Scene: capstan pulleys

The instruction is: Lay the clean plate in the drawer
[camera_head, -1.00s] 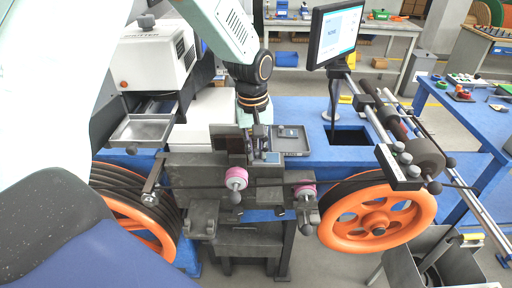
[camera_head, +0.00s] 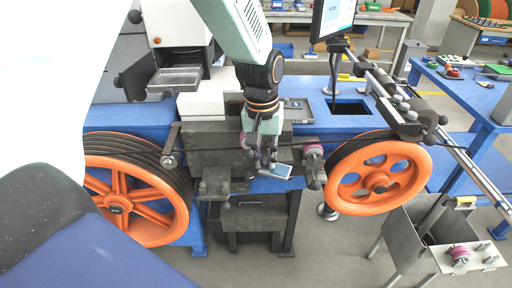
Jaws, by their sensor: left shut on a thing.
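My left gripper (camera_head: 262,158) reaches down from the top of the view, in front of the dark pulley block. It is shut on a small flat piece with a pale blue face (camera_head: 283,170), which looks like the plate, held tilted. The fingers partly hide it. A shallow metal drawer (camera_head: 176,76) stands open below the white machine, up and to the left of the gripper, and looks empty. My right gripper is not in view.
A large orange wheel with black rope (camera_head: 116,208) stands at left and another orange wheel (camera_head: 378,188) at right. A small tray (camera_head: 298,110) lies behind on the blue bench. A monitor (camera_head: 332,18) stands behind.

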